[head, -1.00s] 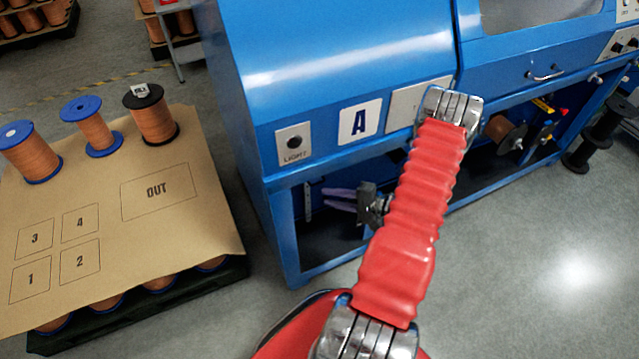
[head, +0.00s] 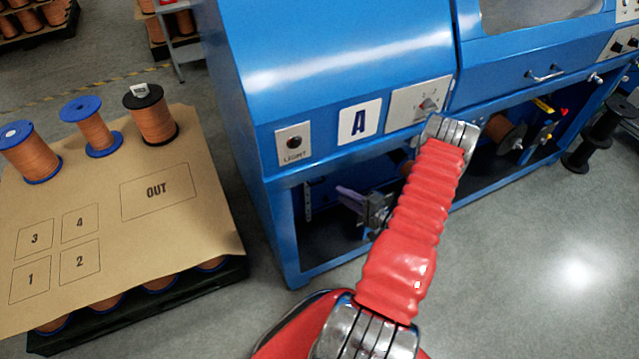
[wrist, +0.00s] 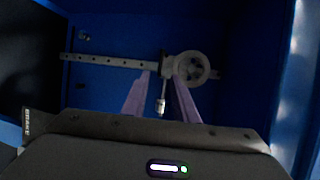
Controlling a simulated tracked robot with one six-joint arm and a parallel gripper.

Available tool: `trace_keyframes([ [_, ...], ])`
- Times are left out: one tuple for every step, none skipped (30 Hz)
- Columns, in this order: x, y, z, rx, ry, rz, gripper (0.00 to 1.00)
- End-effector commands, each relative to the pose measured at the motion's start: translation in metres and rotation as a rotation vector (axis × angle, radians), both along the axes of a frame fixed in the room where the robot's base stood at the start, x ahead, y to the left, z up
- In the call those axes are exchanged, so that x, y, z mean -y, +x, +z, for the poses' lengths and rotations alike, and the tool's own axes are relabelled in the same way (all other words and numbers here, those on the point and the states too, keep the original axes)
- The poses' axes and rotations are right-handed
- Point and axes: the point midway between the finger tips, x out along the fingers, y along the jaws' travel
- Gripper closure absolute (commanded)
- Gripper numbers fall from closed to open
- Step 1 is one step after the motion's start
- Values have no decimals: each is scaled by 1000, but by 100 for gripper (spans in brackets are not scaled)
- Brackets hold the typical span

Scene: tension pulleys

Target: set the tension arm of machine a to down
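Machine A (head: 330,75) is the blue cabinet with the letter A plate (head: 359,121) on its front. My gripper (head: 350,198) reaches into the open bay under that panel. In the wrist view its two purple fingers (wrist: 163,76) are apart. Between them hangs a thin rod with a pale end, which looks like the tension arm (wrist: 161,100); it points downward in the picture. I cannot tell whether a finger touches it. A pale pulley wheel (wrist: 191,68) sits just right of the rod's top, partly behind the right finger.
A perforated rail (wrist: 110,61) crosses the bay's dim back wall. A board (head: 120,215) with copper spools stands at left.

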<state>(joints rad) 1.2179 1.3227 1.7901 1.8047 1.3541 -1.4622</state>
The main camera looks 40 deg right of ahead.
Motion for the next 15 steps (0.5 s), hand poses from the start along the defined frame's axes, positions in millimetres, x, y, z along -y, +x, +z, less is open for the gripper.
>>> trace_keyframes([
  [-2,7,-2,0,0,4,74],
  [-3,11,-2,0,0,4,74],
  [-4,16,-3,-1,0,4,74],
  [-4,21,-4,-1,0,4,74],
  [-4,25,-5,-1,-1,4,74],
  [-5,31,-7,-1,0,5,74],
  [-6,35,-8,-1,1,4,74],
  [-6,39,-9,-1,1,4,74],
  [-7,45,-10,-1,1,5,74],
  [-7,50,-11,-1,0,5,74],
  [-8,54,-12,0,0,4,74],
  [-9,60,-13,0,0,5,74],
  [-10,65,-14,0,0,5,74],
  [-10,69,-14,1,0,4,74],
  [-10,75,-16,0,0,5,74],
])
